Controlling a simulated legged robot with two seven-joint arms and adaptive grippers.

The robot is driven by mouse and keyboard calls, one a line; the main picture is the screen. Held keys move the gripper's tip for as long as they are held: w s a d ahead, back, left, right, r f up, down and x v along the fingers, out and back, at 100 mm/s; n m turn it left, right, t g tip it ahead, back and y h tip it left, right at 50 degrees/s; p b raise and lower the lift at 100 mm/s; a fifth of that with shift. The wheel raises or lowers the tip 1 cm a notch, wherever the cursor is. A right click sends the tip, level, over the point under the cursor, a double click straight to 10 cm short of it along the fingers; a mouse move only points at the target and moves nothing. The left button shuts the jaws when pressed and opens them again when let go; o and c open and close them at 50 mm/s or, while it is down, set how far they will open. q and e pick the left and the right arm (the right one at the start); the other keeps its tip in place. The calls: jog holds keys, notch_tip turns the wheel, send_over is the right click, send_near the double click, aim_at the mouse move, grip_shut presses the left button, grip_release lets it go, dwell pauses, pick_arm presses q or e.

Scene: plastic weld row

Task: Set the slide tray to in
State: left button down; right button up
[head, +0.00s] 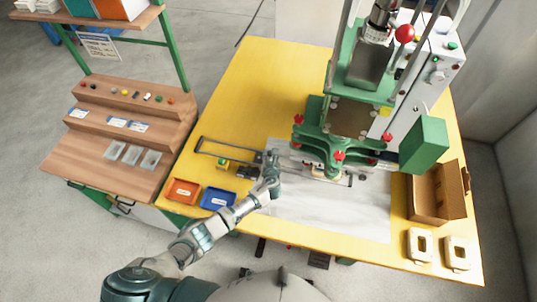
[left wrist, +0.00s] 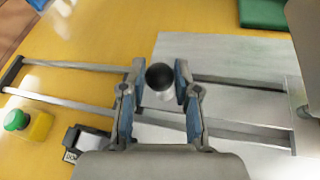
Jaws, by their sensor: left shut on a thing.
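My left gripper (head: 270,178) is over the slide tray's rails in the head view. In the left wrist view its two blue-padded fingers (left wrist: 158,92) are shut around the slide tray's handle, a black ball knob (left wrist: 160,76) on a short grey stem. The slide tray's two parallel rails (head: 222,142) run from the left part of the yellow table towards the foot of the green press (head: 340,118). The rails also show in the left wrist view (left wrist: 75,66). My arm and the press hide part of the tray in the head view. My right gripper is out of view.
An orange bin (head: 183,191) and a blue bin (head: 217,198) stand left of my arm. A cardboard box (head: 434,196) and two pale parts (head: 419,246) lie at right. The pale mat's front (head: 330,215) is clear.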

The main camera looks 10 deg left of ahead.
pick_arm(q)
jog(key=shift+s+d+f, duration=0.2)
jog(key=shift+s+f, duration=0.1)
jog(key=shift+f, duration=0.15)
jog(key=c, duration=0.8)
grip_release()
jog(key=shift+c, duration=0.2)
jog(key=shift+w+d+r, duration=0.1)
jog(key=shift+w+r, duration=0.05)
jog(key=shift+w, duration=0.05)
jog(key=shift+d+r, duration=0.1)
jog(key=shift+r, duration=0.05)
jog(key=v, duration=1.1)
jog(key=shift+s, duration=0.4)
jog(key=shift+r, duration=0.1)
